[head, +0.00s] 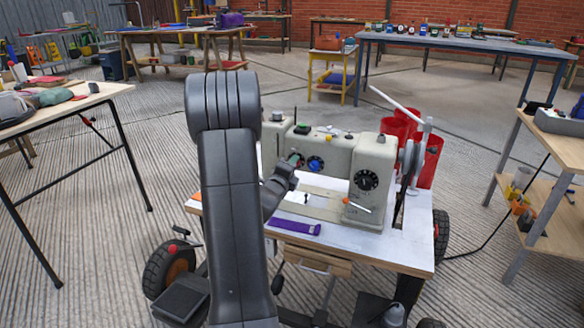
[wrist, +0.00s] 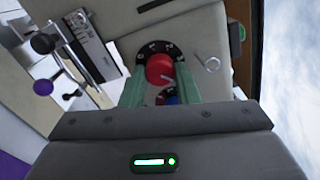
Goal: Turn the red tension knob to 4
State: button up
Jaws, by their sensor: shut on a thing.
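The red tension knob (wrist: 159,67) sits on a black dial plate with white marks on the cream sewing machine (head: 340,160). My gripper (wrist: 160,78) has its two green fingers on either side of the knob and is shut on it. A pale pointer line shows on the knob's lower right side in the wrist view; the number it points at cannot be read. A blue knob (head: 315,163) is just right of my gripper in the head view. In the head view my gripper (head: 294,160) hides most of the red knob.
The machine stands on a white-topped wheeled table (head: 400,252). A purple item (head: 293,226) lies at its front edge. A black dial (head: 367,180) is at the machine's right end, with red bins (head: 428,160) behind. A workbench (head: 60,115) stands left.

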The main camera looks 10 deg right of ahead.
jog(key=o, duration=1)
jog(key=p+v, duration=0.2)
jog(key=v, duration=1.1)
jog(key=shift+s+a, duration=0.25)
jog(key=shift+s, duration=0.1)
jog(key=shift+b+x, duration=1)
jog(key=shift+x, duration=5.95)
